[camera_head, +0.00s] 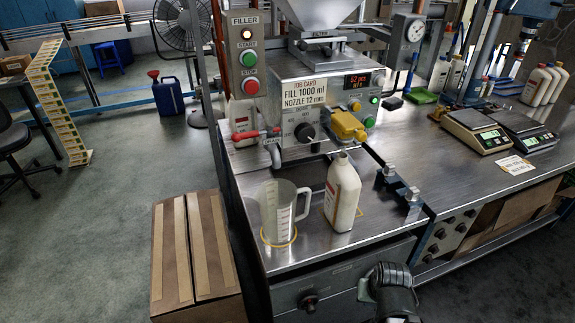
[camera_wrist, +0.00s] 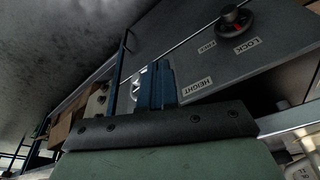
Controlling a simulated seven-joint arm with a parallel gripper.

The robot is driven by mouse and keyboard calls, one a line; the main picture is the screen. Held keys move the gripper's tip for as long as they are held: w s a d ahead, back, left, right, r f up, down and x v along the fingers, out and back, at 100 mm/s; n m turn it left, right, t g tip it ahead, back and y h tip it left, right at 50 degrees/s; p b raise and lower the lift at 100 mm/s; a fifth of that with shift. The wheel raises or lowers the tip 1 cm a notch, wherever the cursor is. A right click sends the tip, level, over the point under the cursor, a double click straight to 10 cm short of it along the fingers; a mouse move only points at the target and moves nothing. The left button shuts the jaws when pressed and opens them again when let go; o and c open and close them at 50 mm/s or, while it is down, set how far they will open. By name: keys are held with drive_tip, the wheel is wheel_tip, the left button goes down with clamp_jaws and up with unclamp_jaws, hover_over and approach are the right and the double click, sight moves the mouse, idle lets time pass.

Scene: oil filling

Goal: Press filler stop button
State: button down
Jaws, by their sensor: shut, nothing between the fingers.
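The filler control panel (camera_head: 260,115) stands upright at the machine's left in the head view. It carries a lamp at the top, a green start button (camera_head: 248,58), and a red button (camera_head: 249,86) below it, which appears to be the stop button. My dark arm part (camera_head: 392,290) shows at the bottom, low in front of the bench and well away from the panel. In the wrist view my gripper (camera_wrist: 155,85) has its blue-looking fingers together, with nothing between them. They are in front of a grey panel with a knob (camera_wrist: 232,18). The buttons are not in the wrist view.
A clear measuring jug (camera_head: 280,212) and a white bottle (camera_head: 342,192) stand on the bench before the filler. A yellow-handled valve (camera_head: 347,125) and clamp rail (camera_head: 400,190) are to the right. A cardboard box (camera_head: 197,250) stands left of the bench.

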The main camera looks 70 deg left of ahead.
sight(252, 87)
drive_tip(key=s+a+r+n+y, duration=0.1)
drive_tip(key=s+a+r+y, duration=0.1)
drive_tip(key=s+a+r, duration=0.6)
drive_tip(key=s+a+r+y, duration=0.2)
drive_tip(key=s+r+y, duration=0.15)
drive_tip(key=r, duration=0.85)
drive_tip(key=s+a+r+n+y, duration=0.1)
drive_tip(key=s+a+r+y, duration=0.1)
drive_tip(key=s+a+r, duration=0.6)
wheel_tip(252, 87, up, 20)
drive_tip(key=m+g+y, duration=0.1)
drive_tip(key=m+y, duration=0.6)
drive_tip(key=m, duration=0.7)
drive_tip(key=shift+d+r, duration=0.2)
drive_tip(key=shift+s+a+y, duration=0.1)
drive_tip(key=shift+y, duration=0.15)
drive_tip(key=a, duration=1.4)
drive_tip(key=shift+f, duration=0.3)
